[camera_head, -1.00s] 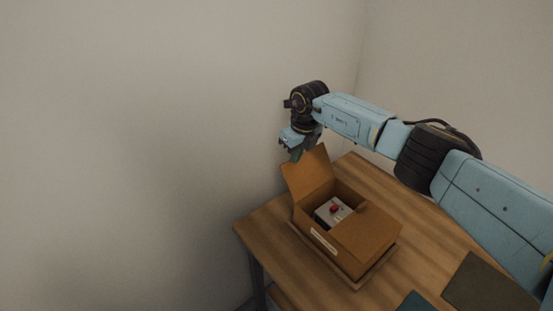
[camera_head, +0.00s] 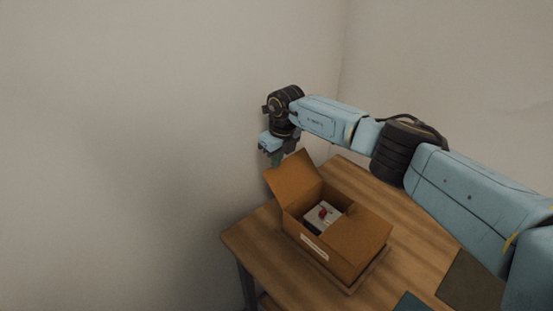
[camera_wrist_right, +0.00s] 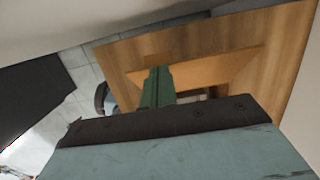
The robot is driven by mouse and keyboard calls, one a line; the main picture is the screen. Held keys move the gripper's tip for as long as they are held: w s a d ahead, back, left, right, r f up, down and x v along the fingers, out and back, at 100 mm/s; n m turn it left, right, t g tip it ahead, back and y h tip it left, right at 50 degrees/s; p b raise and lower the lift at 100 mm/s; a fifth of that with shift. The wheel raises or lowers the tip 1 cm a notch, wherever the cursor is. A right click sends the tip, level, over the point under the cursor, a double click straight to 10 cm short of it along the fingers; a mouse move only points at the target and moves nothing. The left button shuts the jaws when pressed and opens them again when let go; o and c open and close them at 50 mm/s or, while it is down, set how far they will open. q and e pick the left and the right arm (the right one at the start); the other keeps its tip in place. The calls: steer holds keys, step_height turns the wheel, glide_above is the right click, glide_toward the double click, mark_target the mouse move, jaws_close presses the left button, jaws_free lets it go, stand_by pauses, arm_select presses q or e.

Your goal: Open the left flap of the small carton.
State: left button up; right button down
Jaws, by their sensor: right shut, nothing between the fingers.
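The small brown carton (camera_head: 318,249) stands on the wooden table. Its left flap (camera_head: 293,178) is raised and leans outward to the left. Its right flap (camera_head: 360,231) lies flat over the right part of the opening. My right gripper (camera_head: 277,160) is just behind and left of the raised flap's upper edge, and the flap hides part of the fingertips; I cannot tell if they touch it. In the right wrist view the green fingers (camera_wrist_right: 157,84) are shut and empty, with an orange-brown carton panel (camera_wrist_right: 205,70) beyond them. My left gripper is not in view.
A grey box with a red knob (camera_head: 322,214) sits inside the carton. The carton rests on a thin tray (camera_head: 352,290). A dark mat (camera_head: 470,281) and a teal item (camera_head: 411,302) lie at the front right. A wall rises close behind the table (camera_head: 245,241).

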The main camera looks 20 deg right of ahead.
steer(key=shift+r+p, duration=0.55)
steer(key=shift+r, duration=0.75)
step_height(320, 180, up, 12)
steer(key=s, duration=0.2)
steer(key=shift+d+b, duration=0.35)
steer(key=shift+b, duration=0.05)
